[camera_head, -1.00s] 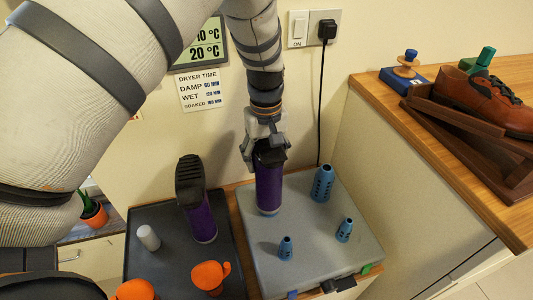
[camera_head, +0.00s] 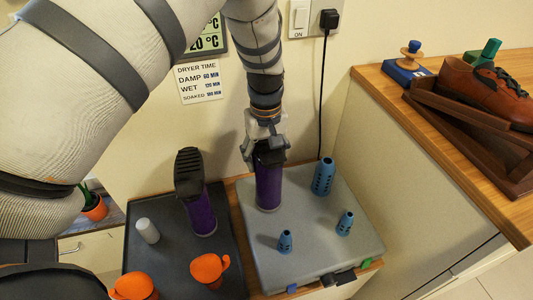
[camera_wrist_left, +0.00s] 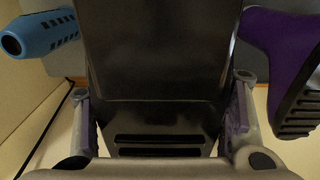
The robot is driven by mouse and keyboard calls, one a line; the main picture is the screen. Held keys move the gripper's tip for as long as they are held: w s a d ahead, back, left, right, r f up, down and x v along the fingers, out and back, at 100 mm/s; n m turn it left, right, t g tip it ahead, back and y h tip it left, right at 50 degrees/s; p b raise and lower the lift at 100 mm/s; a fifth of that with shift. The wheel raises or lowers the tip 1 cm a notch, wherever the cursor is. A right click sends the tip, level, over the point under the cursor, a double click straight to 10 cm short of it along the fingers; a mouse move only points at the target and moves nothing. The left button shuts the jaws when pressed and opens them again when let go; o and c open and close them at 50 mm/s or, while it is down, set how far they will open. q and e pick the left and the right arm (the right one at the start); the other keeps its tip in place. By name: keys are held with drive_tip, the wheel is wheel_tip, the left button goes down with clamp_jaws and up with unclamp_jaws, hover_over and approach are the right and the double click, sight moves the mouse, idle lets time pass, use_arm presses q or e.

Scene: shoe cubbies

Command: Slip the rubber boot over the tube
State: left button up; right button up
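A purple rubber boot (camera_head: 268,188) hangs sole up in my left gripper (camera_head: 267,148), with its opening facing down at the back left of the grey dryer top (camera_head: 305,262). Its rim is at or just above that surface; I cannot tell whether it touches. Any tube inside the boot is hidden. In the left wrist view, the fingers (camera_wrist_left: 165,118) are on both sides of the boot's black sole (camera_wrist_left: 160,70). Blue slotted tubes stand uncovered at the back right (camera_head: 323,177), right (camera_head: 345,222) and front (camera_head: 285,242). My right gripper is not in view.
A second purple boot (camera_head: 200,210) stands sole up on the dark tray (camera_head: 175,250) at left, with a grey-white cylinder (camera_head: 147,231) and orange items (camera_head: 208,268). A wooden counter (camera_head: 440,130) with a brown shoe (camera_head: 485,92) lies right. A black cord (camera_head: 323,100) hangs behind.

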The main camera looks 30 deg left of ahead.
use_arm(q)
drive_tip(key=o, duration=0.6)
wheel_tip(320, 180, up, 12)
drive_tip(key=shift+r, duration=0.1)
idle(0.4)
